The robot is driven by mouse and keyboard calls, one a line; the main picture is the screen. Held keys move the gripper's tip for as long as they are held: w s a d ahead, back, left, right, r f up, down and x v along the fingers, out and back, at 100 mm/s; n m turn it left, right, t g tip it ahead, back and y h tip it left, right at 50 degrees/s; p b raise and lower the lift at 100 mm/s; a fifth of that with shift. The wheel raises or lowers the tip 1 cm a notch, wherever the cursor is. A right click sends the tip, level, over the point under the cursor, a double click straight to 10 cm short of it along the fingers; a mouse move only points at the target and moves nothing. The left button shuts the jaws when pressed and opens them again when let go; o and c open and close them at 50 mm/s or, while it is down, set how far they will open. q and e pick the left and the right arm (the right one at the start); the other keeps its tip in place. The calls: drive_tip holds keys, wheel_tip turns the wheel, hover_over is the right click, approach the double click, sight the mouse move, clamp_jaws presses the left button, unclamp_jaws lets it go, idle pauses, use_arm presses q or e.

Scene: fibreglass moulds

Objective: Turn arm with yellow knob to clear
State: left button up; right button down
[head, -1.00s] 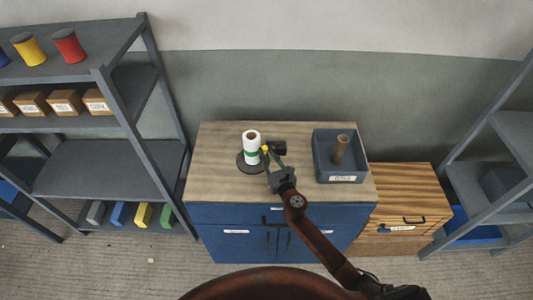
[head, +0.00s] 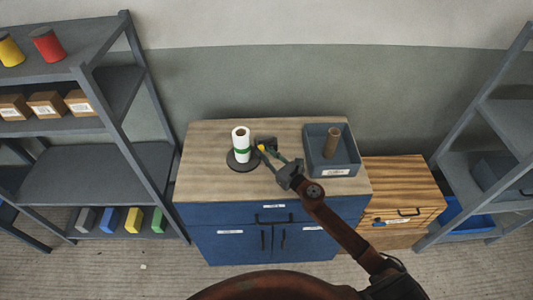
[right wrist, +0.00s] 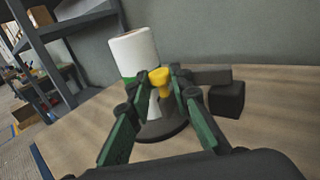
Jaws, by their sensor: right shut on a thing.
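A white roll with a green band (head: 241,142) stands upright on a round dark base (head: 243,166) on the wood-topped cabinet. The yellow knob (head: 261,148) is just right of the roll, with a small gap in the head view. It also shows in the right wrist view (right wrist: 159,77), in front of the roll. My right gripper (head: 268,153) is shut on the yellow knob, its green fingers (right wrist: 157,88) on both sides of it. The arm under the knob is mostly hidden by the fingers. My left gripper is not in view.
A black block (right wrist: 227,98) lies behind and right of the knob. A grey bin (head: 333,172) holding a brown tube (head: 331,142) stands at the cabinet top's right. Grey shelves (head: 92,175) stand at left. The front left of the top is clear.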

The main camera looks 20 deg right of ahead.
drive_tip(key=d+n+y+b, duration=0.1)
drive_tip(key=s+g+y+b, duration=0.1)
drive_tip(key=b, duration=0.1)
drive_tip(key=shift+d+n+y+b, duration=0.3)
drive_tip(key=shift+d+n, duration=0.05)
drive_tip(key=shift+n, duration=0.05)
drive_tip(key=c, duration=2.1)
unclamp_jaws()
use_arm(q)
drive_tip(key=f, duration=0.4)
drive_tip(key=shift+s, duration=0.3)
use_arm(e)
drive_tip(key=shift+o, duration=0.3)
drive_tip(key=v, duration=1.2)
drive_tip(key=shift+c, duration=0.2)
